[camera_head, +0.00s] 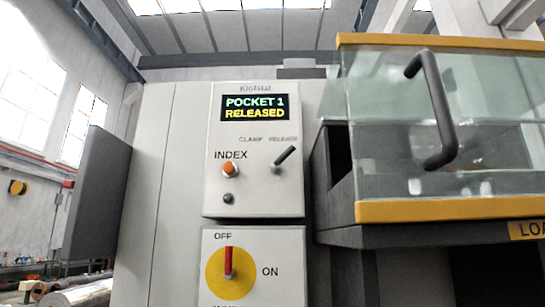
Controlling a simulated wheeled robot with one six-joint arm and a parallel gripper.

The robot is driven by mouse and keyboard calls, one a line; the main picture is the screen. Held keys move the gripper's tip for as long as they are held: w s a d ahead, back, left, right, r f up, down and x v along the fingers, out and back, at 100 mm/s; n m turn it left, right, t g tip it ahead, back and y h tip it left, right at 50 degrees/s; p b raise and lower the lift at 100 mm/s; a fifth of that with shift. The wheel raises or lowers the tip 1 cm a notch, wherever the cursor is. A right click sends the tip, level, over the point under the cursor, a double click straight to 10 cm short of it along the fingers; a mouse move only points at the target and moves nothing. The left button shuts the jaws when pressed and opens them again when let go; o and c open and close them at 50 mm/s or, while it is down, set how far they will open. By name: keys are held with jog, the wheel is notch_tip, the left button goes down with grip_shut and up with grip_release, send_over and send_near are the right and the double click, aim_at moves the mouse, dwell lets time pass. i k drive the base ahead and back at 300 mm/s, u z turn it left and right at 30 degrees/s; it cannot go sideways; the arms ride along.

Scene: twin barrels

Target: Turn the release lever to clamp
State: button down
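The release lever (285,158) is a short dark handle on the light control panel (223,120) of the machine. It points up and to the right, toward the RELEASE label; the CLAMP label is at its upper left. The display (254,107) above reads "POCKET 1 RELEASED". My gripper is not in view.
An orange INDEX button (230,168) with a small dark knob (228,198) below it sits left of the lever. Below is a red rotary switch (228,262) on a yellow disc. A glass guard (385,150) with a dark handle (436,110) juts out at the right.

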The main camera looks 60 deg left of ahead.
aim_at(275, 165)
jog(key=u, duration=2.05)
jog(key=i, duration=0.55)
jog(key=u, duration=0.3)
jog(key=k, duration=1)
jog(key=u, duration=1.45)
jog(key=i, duration=0.7)
jog(key=z, duration=1.95)
